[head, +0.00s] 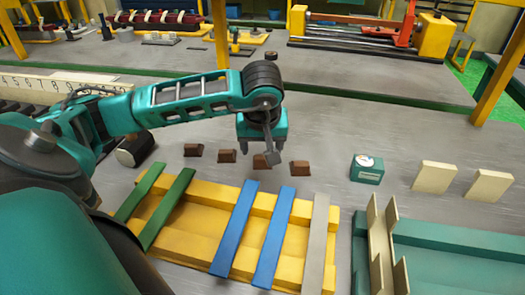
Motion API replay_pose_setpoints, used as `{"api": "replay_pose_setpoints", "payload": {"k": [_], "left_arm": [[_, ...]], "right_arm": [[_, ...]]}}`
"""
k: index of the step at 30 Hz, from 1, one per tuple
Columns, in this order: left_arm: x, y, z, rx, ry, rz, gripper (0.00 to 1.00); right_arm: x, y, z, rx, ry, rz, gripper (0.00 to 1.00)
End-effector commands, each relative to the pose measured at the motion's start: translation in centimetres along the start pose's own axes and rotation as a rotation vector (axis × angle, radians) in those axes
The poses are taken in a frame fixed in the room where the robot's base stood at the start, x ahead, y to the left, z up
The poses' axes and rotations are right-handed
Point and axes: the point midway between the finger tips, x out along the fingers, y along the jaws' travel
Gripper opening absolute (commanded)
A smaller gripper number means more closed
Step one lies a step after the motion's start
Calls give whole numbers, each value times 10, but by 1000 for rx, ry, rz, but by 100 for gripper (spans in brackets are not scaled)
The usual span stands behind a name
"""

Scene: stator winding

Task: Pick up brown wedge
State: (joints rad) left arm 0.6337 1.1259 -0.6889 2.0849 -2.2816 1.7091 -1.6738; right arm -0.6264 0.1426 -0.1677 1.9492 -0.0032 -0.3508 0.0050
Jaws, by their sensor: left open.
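Several small brown wedges lie in a row on the grey table: one at the left end (193,150), one beside it (227,156), a third (260,161) and one at the right end (300,167). My left gripper (263,150) is open and points down over the third wedge. That wedge is partly hidden behind a dark part of the gripper. I cannot tell whether the fingers touch it. My right gripper is not in view.
A yellow tray (190,222) with green, blue and grey strips lies in front of the wedges. A teal box (367,170), cream blocks (434,177) and a teal tray (450,240) are to the right.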

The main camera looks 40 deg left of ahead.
Motion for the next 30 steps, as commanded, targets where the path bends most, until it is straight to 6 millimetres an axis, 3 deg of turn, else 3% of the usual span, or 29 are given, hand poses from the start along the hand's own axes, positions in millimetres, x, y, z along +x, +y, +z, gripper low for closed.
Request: {"api": "replay_pose_setpoints", "payload": {"k": [6,15,30], "left_arm": [[31,2,4,-1,-2,-1,66],[36,2,4,1,0,0,66],[35,2,4,0,0,0,18]], "right_arm": [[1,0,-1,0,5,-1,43],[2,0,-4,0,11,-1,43],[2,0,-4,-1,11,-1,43]]}}
